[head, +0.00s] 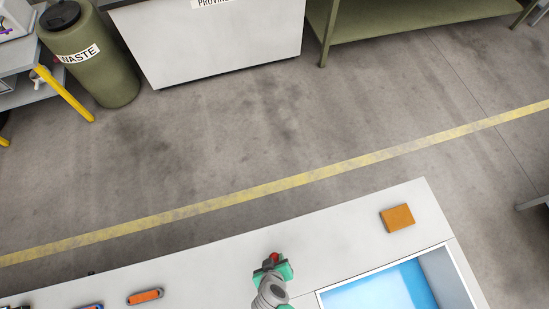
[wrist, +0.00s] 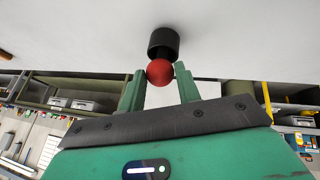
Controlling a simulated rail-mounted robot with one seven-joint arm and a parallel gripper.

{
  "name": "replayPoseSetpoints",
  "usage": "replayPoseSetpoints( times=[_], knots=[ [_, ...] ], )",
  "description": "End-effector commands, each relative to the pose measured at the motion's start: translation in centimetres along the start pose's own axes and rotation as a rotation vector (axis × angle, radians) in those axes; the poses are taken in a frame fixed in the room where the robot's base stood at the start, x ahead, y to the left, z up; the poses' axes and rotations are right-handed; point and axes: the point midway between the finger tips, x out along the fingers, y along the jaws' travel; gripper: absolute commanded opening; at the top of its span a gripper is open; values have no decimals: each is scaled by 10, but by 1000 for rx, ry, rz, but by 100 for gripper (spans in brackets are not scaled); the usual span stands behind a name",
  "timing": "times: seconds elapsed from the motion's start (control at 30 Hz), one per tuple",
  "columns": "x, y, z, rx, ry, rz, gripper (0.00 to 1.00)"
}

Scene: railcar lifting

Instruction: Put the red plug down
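The red plug shows in the wrist view as a red ball (wrist: 159,72) with a black cylinder (wrist: 163,42) on its far end. My gripper (wrist: 160,76) has its two green fingers on either side of the red ball, and they appear to touch it. The black end is close to the white tabletop; I cannot tell whether it touches. In the head view my gripper (head: 273,268) is above the white table (head: 210,260), near its far edge, with a bit of the red plug (head: 275,257) showing beyond the fingers.
An orange-brown block (head: 397,217) lies near the table's far right corner. A blue-floored tray (head: 375,290) is to the right of my gripper. An orange and grey tool (head: 145,296) lies to the left. The tabletop between is clear. A waste bin (head: 90,60) stands across the floor.

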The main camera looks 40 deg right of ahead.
Motion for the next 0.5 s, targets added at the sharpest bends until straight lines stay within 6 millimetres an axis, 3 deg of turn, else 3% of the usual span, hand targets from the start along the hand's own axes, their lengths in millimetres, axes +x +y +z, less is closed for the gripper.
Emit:
replayPoseSetpoints(
  times=[0.1, 0.33, 0.5],
  knots=[
    [0, 0, 0, 0, 0, 0, 51],
    [-1, 0, 0, 0, 0, 0, 51],
    [-23, 1, -1, -1, 1, -1, 51]
  ],
)
